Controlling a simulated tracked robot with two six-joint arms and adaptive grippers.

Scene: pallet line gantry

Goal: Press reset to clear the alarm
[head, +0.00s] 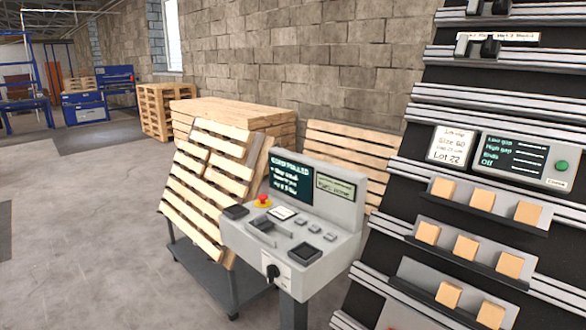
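A grey control console (240,237) stands in the middle on a post. Its upright screen (297,180) shows text too small to read surely, with a smaller pale display (334,188) beside it. A red mushroom button on a yellow base (263,201) sits at the back left of the sloped top. Several small grey buttons (314,227) lie to its right. I cannot read which one is reset. A black rotary knob (272,271) is on the front face. Neither of my grippers is in view.
At right, a dark rack (410,190) carries wooden blocks (466,248) on ledges and a panel with a green button (562,165). Wooden pallets (205,185) lean and stack behind the console. A low grey cart (205,272) is beside it. Open floor (90,240) lies left.

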